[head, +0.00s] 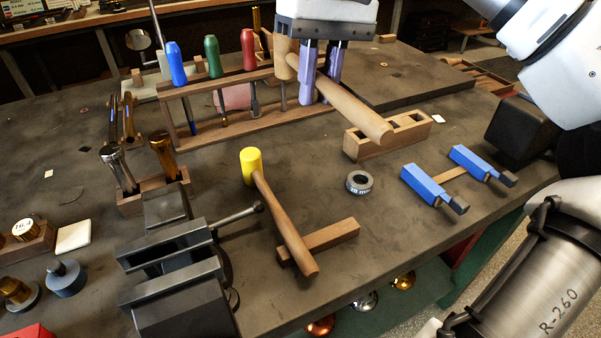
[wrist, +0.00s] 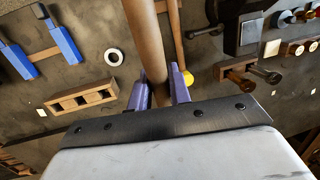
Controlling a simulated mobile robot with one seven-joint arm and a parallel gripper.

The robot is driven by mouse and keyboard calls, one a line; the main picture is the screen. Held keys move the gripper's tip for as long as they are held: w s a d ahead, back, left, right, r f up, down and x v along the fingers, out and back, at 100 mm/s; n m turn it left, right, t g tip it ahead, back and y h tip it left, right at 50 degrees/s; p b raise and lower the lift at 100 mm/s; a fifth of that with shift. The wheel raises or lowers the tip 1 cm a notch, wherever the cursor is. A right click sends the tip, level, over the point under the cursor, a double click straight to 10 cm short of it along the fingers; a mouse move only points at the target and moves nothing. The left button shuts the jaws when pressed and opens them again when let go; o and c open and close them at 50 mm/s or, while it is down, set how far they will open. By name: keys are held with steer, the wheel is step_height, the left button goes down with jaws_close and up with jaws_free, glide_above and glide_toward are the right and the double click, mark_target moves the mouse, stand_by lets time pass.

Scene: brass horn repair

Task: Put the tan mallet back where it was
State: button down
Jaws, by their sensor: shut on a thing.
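The tan mallet has a pale tan head (head: 284,58) and a long wooden handle (head: 362,115). My gripper (head: 318,97) is shut on the handle near the head, with its purple fingers on either side. The handle slants down to the right, over the slotted wooden block (head: 415,133). In the wrist view the handle (wrist: 148,38) runs up from between the fingers (wrist: 160,84); the mallet head is hidden there. A yellow-headed mallet (head: 251,166) lies in the middle of the bench, its handle across a wooden strip (head: 333,236).
A wooden rack (head: 215,82) with blue, green and red screwdrivers stands behind, close to the mallet head. A grey ring (head: 360,182), a blue clamp (head: 428,186) and a dark vise (head: 180,255) are on the bench. Bare bench lies between the rack and the yellow-headed mallet.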

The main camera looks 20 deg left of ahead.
mark_target(311, 207)
step_height(311, 207, down, 20)
steer(key=b, duration=0.2)
steer(key=shift+r+b, duration=0.15)
steer(key=shift+b, duration=0.15)
steer(key=c, duration=1.7)
jaws_free()
steer(key=o, duration=0.4)
step_height(311, 207, up, 12)
steer(key=w+p, duration=0.1)
steer(key=w, duration=0.1)
steer(key=shift+w+d, duration=0.15)
steer(key=shift+d, duration=0.05)
